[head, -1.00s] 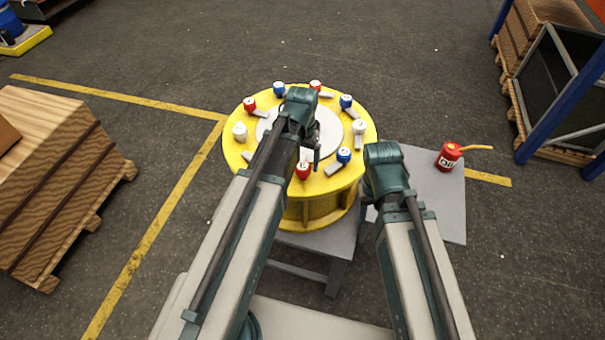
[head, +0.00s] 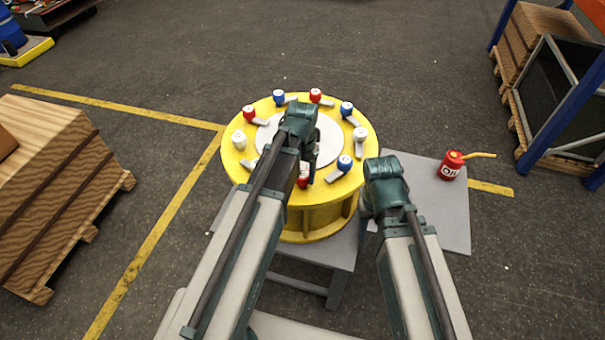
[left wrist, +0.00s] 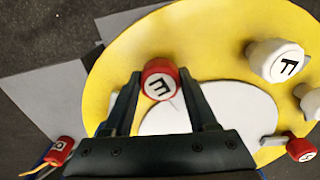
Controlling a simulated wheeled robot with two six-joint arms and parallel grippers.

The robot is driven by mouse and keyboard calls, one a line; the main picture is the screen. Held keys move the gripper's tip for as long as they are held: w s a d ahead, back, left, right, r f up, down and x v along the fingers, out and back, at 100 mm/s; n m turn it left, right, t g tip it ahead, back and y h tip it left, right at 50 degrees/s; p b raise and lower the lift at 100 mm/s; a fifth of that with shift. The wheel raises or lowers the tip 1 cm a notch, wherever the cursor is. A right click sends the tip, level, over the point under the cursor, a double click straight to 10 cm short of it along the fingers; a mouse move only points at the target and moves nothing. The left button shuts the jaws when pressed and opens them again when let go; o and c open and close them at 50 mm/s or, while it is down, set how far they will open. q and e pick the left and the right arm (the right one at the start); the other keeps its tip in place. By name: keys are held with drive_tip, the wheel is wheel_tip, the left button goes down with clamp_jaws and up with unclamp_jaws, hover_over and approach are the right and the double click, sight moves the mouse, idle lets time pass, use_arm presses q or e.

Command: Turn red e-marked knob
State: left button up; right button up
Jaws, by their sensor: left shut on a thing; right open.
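The red knob marked E (head: 303,181) sits on the near rim of a round yellow drum (head: 322,190). In the head view my left gripper (head: 306,168) is over it and partly hides it. In the left wrist view the red E knob (left wrist: 160,80) is between the two fingers of my left gripper (left wrist: 158,90), which is shut on it. The E on its top is readable there. My right gripper (head: 376,205) is open, apart from the drum at its right; its fingers are mostly hidden by its own wrist.
Several other red, blue and white knobs with grey levers ring the drum top, including a blue one (head: 345,163) close by and a white F knob (left wrist: 275,62). A red oil can (head: 452,166) stands on a grey table (head: 425,205) at right. A wooden crate (head: 60,190) stands left.

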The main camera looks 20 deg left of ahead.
use_arm(q)
drive_tip(key=shift+c, duration=0.4)
drive_tip(key=shift+n, duration=0.3)
drive_tip(key=n, duration=0.3)
drive_tip(key=shift+n, duration=0.4)
drive_tip(key=n, duration=0.4)
drive_tip(key=shift+d, duration=0.1)
drive_tip(key=n, duration=0.5)
drive_tip(key=shift+w+n, duration=0.1)
drive_tip(key=shift+n, duration=2.1)
